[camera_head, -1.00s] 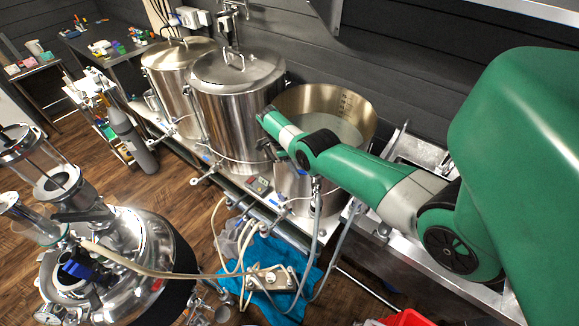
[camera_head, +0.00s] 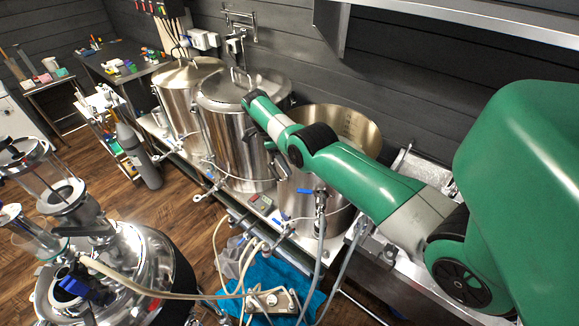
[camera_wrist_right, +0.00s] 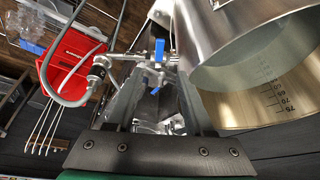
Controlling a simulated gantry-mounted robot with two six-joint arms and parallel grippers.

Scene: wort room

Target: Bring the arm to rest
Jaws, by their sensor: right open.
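My right arm (camera_head: 370,180), green with grey bands, reaches in from the right in the head view, above the open steel kettle (camera_head: 363,135). Its bent end points toward the lidded middle kettle. My right gripper is small and dark there, partly hidden by the arm. In the right wrist view my right gripper (camera_wrist_right: 160,78) has its two dark fingers spread, with nothing held between them. Beyond them show a valve with a blue handle (camera_wrist_right: 159,50) and, to the right, the open kettle's marked inner wall. My left gripper is in neither view.
Two lidded kettles (camera_head: 242,150) (camera_head: 178,112) stand in a row along the wall. A steel vessel with glass parts (camera_head: 140,265) stands at front left. Hoses and a blue cloth (camera_head: 262,285) lie low in front. A red bin (camera_wrist_right: 75,55) shows in the wrist view. A metal shelf (camera_head: 450,15) hangs above.

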